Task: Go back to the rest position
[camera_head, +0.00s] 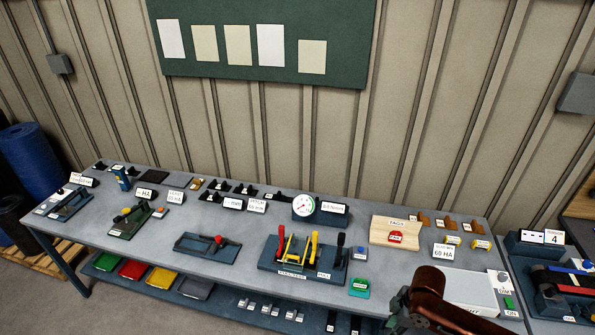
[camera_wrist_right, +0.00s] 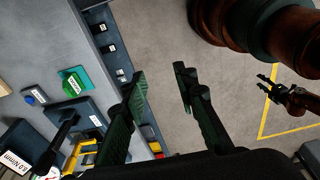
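My right arm (camera_head: 436,298) comes in at the lower right of the head view, in front of the bench's right end; its fingers are not clear there. In the right wrist view, my right gripper (camera_wrist_right: 160,73) has its two dark green fingers apart, with nothing between them. Bare floor shows behind the gap, beside the bench edge. My left gripper (camera_wrist_right: 265,83) shows small at the right of the wrist view, over the floor, its prongs apart and empty. It is not in the head view.
A white box (camera_head: 470,290) is close beside my right arm. Coloured bins (camera_head: 133,268) sit below. Floor is clear.

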